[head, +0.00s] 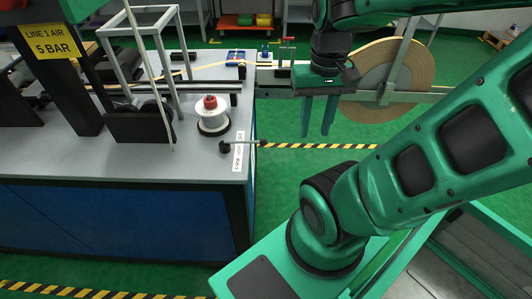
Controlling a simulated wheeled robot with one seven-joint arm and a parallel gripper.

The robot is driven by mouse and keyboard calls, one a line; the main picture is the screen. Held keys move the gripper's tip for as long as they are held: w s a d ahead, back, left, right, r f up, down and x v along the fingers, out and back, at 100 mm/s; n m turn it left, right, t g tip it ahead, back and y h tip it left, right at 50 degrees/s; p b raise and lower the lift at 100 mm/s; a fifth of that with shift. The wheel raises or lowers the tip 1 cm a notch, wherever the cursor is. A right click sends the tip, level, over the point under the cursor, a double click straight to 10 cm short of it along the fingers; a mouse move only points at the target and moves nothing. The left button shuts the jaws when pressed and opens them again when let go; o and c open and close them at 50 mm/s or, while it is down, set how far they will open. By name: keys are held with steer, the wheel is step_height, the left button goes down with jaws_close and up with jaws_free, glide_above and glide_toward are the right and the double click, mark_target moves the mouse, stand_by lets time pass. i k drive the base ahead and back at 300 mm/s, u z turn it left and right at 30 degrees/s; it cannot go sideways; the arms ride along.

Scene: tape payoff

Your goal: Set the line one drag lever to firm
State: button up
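My gripper (318,132) hangs fingers down over the green floor, right of the bench. Its two green fingers are apart with nothing between them. A large tan tape roll (373,78) stands upright to the right behind it, partly hidden by my arm. A short rod with a dark knob (225,148) lies across the bench's right edge, left of and below my gripper, beside a white label (238,158) too small to read surely. A small upright with a red top (287,41) stands on the rail behind. I cannot tell which of these is the drag lever.
The grey bench (130,158) fills the left, with a white spool with a red knob (212,116), a metal frame (150,22) and a yellow "LINE 1 AIR 5 BAR" sign (55,40). Floor below my gripper is clear.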

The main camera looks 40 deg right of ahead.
mark_target(244, 142)
steer(key=k, duration=0.4)
steer(key=z, duration=0.35)
steer(key=i, duration=0.5)
steer(key=k, duration=1)
steer(key=z, duration=0.8)
steer(key=i, duration=0.35)
